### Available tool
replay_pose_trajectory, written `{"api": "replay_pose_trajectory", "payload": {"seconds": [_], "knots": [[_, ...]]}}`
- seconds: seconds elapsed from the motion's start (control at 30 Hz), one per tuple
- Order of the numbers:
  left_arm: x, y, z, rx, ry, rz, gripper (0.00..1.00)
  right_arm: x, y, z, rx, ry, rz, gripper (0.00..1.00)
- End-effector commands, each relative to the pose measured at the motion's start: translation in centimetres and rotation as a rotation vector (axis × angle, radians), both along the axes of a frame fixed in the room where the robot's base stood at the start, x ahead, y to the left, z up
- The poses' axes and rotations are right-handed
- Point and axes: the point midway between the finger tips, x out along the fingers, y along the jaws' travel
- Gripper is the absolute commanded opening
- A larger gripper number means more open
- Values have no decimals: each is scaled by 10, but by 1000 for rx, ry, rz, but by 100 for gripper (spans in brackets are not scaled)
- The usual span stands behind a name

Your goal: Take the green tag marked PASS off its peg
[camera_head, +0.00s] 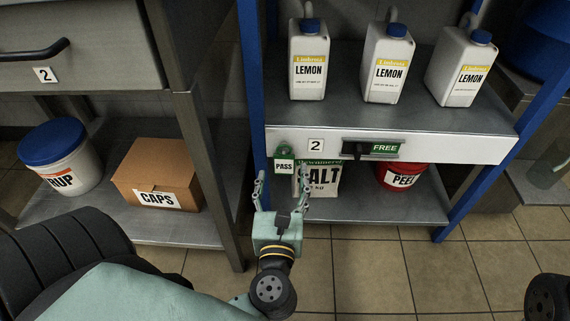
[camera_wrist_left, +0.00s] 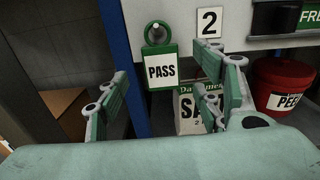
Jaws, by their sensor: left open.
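The green tag marked PASS (camera_head: 284,166) hangs from its peg (camera_head: 283,149) on the white front rail of the shelf, near the blue left post. In the left wrist view the tag (camera_wrist_left: 160,68) hangs upright, with its ring around the round peg end (camera_wrist_left: 156,34). My left gripper (camera_head: 281,184) is open and empty, its fingers spread below and in front of the tag. In the left wrist view the tag shows between the two fingers, beyond their tips, and seems apart from them. My right gripper is not clearly in view.
A number 2 plate (camera_head: 316,146) and a dark handle beside a green FREE label (camera_head: 385,148) are right of the tag. A SALT bag (camera_head: 325,182) and red PEEL bucket (camera_head: 402,178) stand below. LEMON jugs (camera_head: 308,72) stand above. A CAPS box (camera_head: 158,176) is left.

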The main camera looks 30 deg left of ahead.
Motion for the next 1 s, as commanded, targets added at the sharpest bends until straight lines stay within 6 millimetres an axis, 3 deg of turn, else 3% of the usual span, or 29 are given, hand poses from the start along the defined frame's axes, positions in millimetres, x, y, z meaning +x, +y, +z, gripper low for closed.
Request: {"api": "replay_pose_trajectory", "payload": {"seconds": [0.2,0.5,0.9,1.0], "knots": [[28,15,1,3,-4,0,61,-8,1,3,-2,-38,-2,40],[32,18,2,3,-2,-1,61,-8,1,5,-3,-40,-2,40],[32,18,2,3,-2,0,27,-8,1,5,-3,-40,-2,40],[32,18,2,3,-2,0,26,-8,1,5,-3,-40,-2,40]]}}
